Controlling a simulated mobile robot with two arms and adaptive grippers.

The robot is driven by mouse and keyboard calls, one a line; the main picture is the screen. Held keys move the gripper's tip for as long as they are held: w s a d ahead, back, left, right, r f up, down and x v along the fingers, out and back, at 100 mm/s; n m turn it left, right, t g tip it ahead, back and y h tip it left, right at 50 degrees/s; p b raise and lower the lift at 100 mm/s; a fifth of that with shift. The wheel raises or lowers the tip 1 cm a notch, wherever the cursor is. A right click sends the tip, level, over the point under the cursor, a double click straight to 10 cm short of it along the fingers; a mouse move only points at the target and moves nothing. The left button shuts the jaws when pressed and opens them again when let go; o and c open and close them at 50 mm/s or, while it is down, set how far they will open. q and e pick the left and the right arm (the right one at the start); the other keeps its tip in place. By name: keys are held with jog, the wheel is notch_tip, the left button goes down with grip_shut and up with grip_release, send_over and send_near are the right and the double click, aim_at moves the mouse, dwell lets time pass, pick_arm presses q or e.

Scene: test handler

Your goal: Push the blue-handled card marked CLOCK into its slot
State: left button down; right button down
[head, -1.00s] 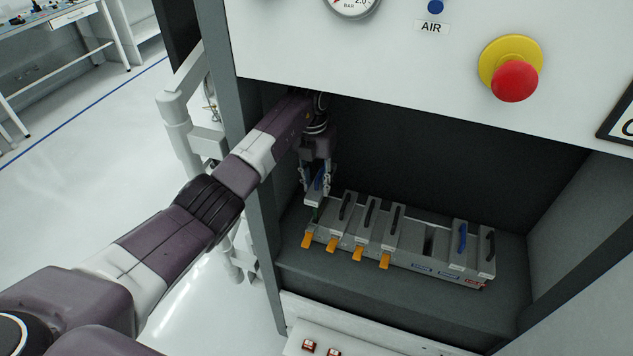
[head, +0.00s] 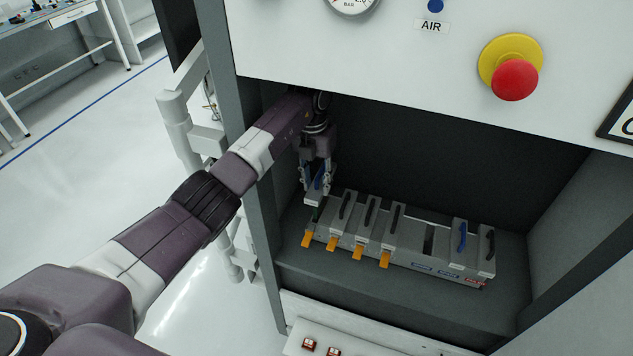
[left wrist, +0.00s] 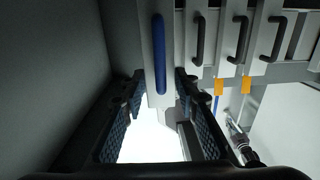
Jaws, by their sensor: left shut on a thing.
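The blue-handled card (left wrist: 158,80) is between the fingers of my left gripper (head: 317,190). In the head view the card (head: 314,198) is upright at the left end of the grey card rack (head: 405,262), standing higher than the seated cards, with a strip of green board showing below its grey top. In the left wrist view the blue handle runs lengthwise between the two fingers of the left gripper (left wrist: 158,100). The lower edge of the card and its slot are mostly hidden, and I cannot read a CLOCK mark. My right gripper is not in view.
Several black-handled cards (head: 370,218) stand right of the held card, with orange levers (head: 332,245) in front. Another blue-handled card (head: 462,240) sits near the right end, beside a dark gap (head: 430,240). The bay's left wall (left wrist: 50,70) is close to the gripper.

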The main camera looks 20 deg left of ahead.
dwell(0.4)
pick_arm(q)
jog(key=shift+f+b, duration=0.45)
jog(key=shift+f, duration=0.1)
jog(key=shift+a+f, duration=0.1)
dwell(0.4)
dwell(0.4)
jog(key=shift+f+b, duration=0.25)
jog(key=shift+b, duration=0.15)
jog(key=shift+s+f, duration=0.1)
jog(key=shift+f, duration=0.25)
jog(key=shift+b, duration=0.4)
dwell(0.3)
